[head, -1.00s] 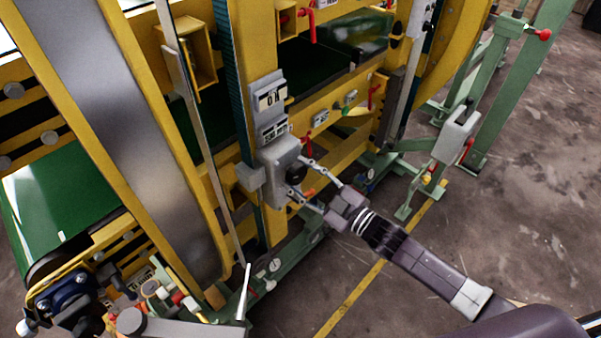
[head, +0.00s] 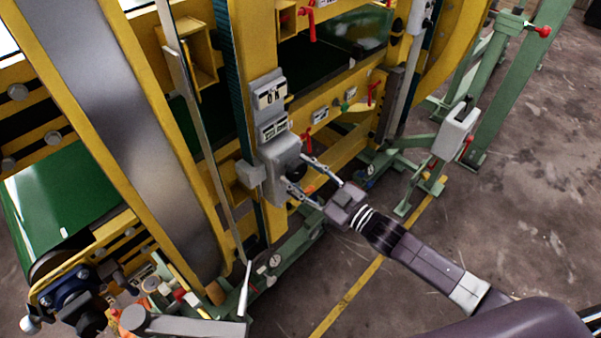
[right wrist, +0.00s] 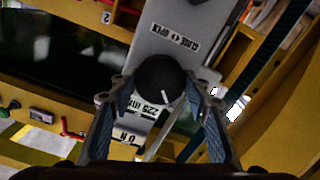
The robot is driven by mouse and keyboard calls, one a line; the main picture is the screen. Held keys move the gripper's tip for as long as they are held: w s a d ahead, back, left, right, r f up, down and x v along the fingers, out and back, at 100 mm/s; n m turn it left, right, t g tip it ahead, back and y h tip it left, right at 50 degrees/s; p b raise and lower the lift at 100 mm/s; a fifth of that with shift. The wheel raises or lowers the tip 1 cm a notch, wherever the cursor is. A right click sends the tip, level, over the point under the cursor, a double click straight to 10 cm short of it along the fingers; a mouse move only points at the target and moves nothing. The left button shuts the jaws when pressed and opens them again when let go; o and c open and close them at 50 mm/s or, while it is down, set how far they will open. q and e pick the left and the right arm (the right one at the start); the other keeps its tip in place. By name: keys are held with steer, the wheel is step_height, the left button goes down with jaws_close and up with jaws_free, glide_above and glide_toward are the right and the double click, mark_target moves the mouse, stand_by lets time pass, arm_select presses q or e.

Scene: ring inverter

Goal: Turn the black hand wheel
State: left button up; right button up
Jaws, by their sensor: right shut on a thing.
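The black hand wheel (head: 296,169) is a small round dark knob on the front of a grey box (head: 279,160) on the yellow machine post. In the right wrist view the wheel (right wrist: 160,80) is a black disc with a short white mark, against a grey plate. My right gripper (head: 298,174) reaches in from the lower right and is shut on the wheel, one finger on each side. In the right wrist view my right gripper's fingers (right wrist: 160,88) flank the wheel, their tips at its left and right edges.
Labelled grey plates (head: 268,95) sit above the box. Red handles (head: 306,137) are on the yellow frame nearby. A tall curved metal band (head: 140,130) stands left. A green frame (head: 490,85) stands right. Open concrete floor (head: 500,220) lies right of the machine.

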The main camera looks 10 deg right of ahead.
steer(key=o, duration=1.2)
steer(key=shift+c, duration=0.2)
steer(key=shift+s, duration=0.1)
steer(key=shift+s+d+f, duration=0.1)
steer(key=shift+s+d, duration=0.15)
steer(key=v, duration=1.1)
steer(key=shift+s, duration=0.2)
